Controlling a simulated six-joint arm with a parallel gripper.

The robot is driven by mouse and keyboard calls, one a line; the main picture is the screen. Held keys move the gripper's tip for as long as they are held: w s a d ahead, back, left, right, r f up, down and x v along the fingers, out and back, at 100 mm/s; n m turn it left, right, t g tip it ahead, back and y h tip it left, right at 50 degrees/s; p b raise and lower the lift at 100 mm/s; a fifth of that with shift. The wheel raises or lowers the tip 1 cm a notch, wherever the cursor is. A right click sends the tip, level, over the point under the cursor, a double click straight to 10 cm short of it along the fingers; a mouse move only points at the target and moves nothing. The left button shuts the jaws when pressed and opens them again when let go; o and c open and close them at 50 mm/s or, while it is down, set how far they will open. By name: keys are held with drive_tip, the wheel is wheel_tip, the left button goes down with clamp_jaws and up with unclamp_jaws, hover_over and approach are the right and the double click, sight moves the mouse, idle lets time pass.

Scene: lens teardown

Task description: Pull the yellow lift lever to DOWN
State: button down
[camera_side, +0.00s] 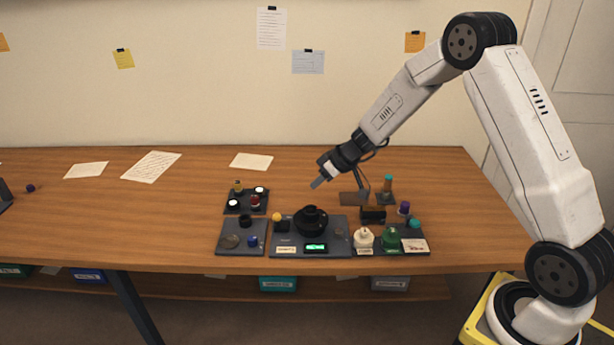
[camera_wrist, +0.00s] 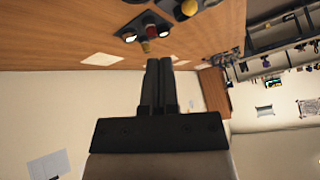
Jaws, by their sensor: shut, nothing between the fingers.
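The yellow lift lever shows as a round yellow knob (camera_side: 277,216) on the left part of the dark middle base plate (camera_side: 285,239), beside a black round fixture (camera_side: 311,220). Its shaft and any UP or DOWN marks are too small to read. My gripper (camera_side: 318,183) is in the air above and behind the plate, up and to the right of the knob, clear of it. In the wrist view the closed, empty fingers (camera_wrist: 160,64) point up the picture. A yellow round thing (camera_wrist: 188,9) at the top edge there is probably the same knob.
A small tray with several bottles (camera_side: 247,200) stands behind the left plate (camera_side: 230,251). A white bottle (camera_side: 364,239), a green jar (camera_side: 391,239) and a dark stand (camera_side: 354,199) are to the right. A green-lit display (camera_side: 316,247) sits in front. The table's left half is mostly clear.

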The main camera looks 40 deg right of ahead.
sight(277, 221)
drive_tip(key=d+m, duration=0.1)
drive_tip(key=d+m+g+y, duration=0.1)
drive_tip(key=m, duration=0.1)
drive_tip(key=shift+d+f, duration=0.1)
drive_tip(key=shift+f, duration=0.2)
drive_tip(key=shift+f, duration=0.15)
drive_tip(key=x, duration=1)
drive_tip(key=a, duration=0.3)
drive_tip(key=shift+w, duration=0.25)
drive_tip(key=shift+a, duration=0.45)
drive_tip(key=shift+a, duration=0.1)
drive_tip(key=shift+a+f, duration=0.1)
drive_tip(key=shift+a, duration=0.5)
drive_tip(key=shift+w+d, duration=0.1)
